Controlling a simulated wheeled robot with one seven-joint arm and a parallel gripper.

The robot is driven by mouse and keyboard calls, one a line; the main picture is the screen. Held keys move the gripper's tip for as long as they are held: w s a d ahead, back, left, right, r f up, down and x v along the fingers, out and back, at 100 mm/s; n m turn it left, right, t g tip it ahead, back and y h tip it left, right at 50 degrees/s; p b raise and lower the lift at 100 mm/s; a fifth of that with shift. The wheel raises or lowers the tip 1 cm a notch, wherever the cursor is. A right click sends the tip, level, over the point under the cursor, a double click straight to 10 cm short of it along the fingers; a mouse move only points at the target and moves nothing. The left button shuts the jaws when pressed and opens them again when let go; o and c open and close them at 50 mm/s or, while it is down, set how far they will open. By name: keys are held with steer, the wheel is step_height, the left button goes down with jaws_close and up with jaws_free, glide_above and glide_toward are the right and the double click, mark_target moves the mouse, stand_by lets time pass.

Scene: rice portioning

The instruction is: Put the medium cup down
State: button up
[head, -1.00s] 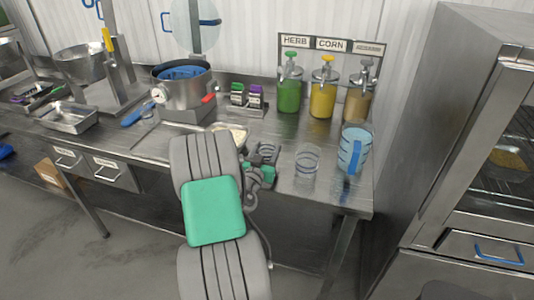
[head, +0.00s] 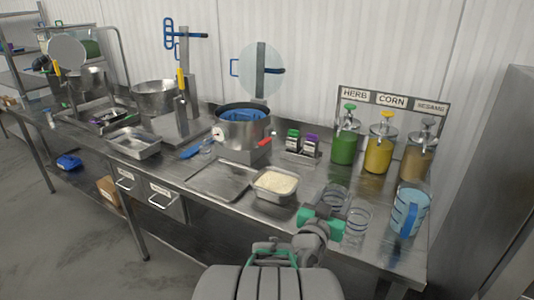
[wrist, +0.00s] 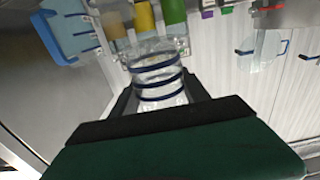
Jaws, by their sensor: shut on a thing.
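The held cup is clear with dark blue rings and shows in the wrist view (wrist: 158,72) between the fingers of my gripper (wrist: 158,105). I take it as the medium cup. In the head view the cup (head: 336,194) is just behind my gripper (head: 321,222), which is shut on it and partly hides it. The cup looks upright, over the right part of the steel counter. I cannot tell whether its base touches the counter. A second clear ringed cup (head: 357,222) stands close to its right.
A blue measuring jug (head: 410,208) stands at the counter's right end. Herb (head: 343,148), corn (head: 378,152) and sesame (head: 416,162) dispensers stand behind. A rice tray (head: 274,186) is to the left, beside a flat tray (head: 219,181). A pot (head: 244,130) stands farther back.

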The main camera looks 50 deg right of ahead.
steer(key=w+a+f+n+t+y, duration=0.2)
steer(key=w+a+n+t+y, duration=0.3)
steer(key=w+a, duration=0.6)
steer(key=w+a+f+n+t+y, duration=0.2)
steer(key=w+a+n+t, duration=0.35)
steer(key=w, duration=0.85)
steer(key=w+a+f+n+t+y, duration=0.1)
steer(key=w+a+n+t+y, duration=0.15)
steer(key=a, duration=0.65)
steer(key=w+a+f+n+t+y, duration=0.1)
steer(key=w+a+y, duration=0.25)
steer(key=a, duration=0.55)
steer(key=w+a+f+n+t+y, duration=0.15)
steer(key=a+y, duration=0.25)
steer(key=a, duration=0.5)
step_height(320, 180, down, 4)
steer(key=s+a, duration=0.1)
steer(key=a, duration=0.1)
step_height(320, 180, up, 7)
steer(key=s, duration=0.2)
steer(key=shift+s+d+n+y, duration=0.15)
steer(key=shift+s+n+y, duration=0.1)
steer(key=shift+n+y, duration=0.15)
steer(key=shift+f, duration=0.1)
